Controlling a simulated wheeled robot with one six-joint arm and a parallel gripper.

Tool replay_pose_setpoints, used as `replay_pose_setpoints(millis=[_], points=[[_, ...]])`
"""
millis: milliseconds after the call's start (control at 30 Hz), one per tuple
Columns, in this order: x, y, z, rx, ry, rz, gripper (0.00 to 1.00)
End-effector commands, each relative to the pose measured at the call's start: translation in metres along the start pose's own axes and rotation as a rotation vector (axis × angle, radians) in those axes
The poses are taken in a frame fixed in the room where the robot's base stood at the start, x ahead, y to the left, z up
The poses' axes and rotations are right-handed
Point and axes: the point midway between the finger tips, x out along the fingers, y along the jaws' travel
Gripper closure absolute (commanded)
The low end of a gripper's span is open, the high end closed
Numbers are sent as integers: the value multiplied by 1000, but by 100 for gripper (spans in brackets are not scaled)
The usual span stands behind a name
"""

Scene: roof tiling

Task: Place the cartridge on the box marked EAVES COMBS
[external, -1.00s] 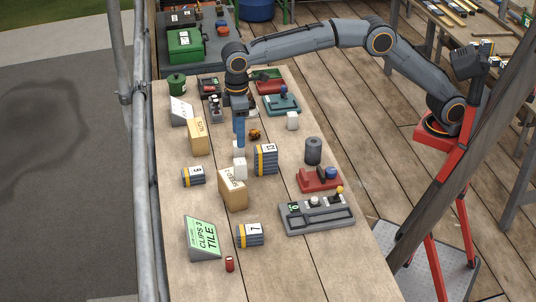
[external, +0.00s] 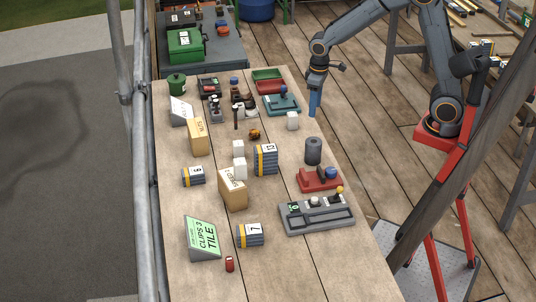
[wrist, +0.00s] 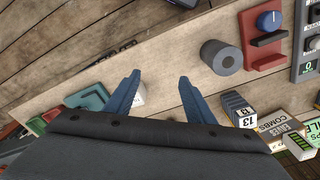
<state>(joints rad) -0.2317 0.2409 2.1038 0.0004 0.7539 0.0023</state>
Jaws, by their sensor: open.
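My gripper (external: 314,112) is open and empty, near the table's right edge, far from the box. Its blue fingers (wrist: 159,78) are spread apart in the wrist view.
A numbered bundle marked 13 (external: 265,160), a red stand (external: 319,180) and a grey tray (external: 316,216) are nearby. A white cube (external: 293,121) is near my gripper. Bare wood lies at front right.

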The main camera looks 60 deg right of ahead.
Motion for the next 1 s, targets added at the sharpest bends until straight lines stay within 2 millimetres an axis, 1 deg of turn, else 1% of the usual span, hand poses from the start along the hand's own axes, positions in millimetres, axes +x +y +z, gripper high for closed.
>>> replay_pose_setpoints(millis=[33,67,100,200,300,333,400,500,1000], points=[[8,22,32,49,-1,2,51],[13,32,48,73,2,3,51],[19,43,70,102,4,5,51],[32,62,116,162,9,8,51],[40,71,147,201,12,10,51],[42,72,154,209,12,10,51],[45,74,164,220,14,11,51],[46,75,169,226,13,11,51],[46,74,168,224,12,11,51]])
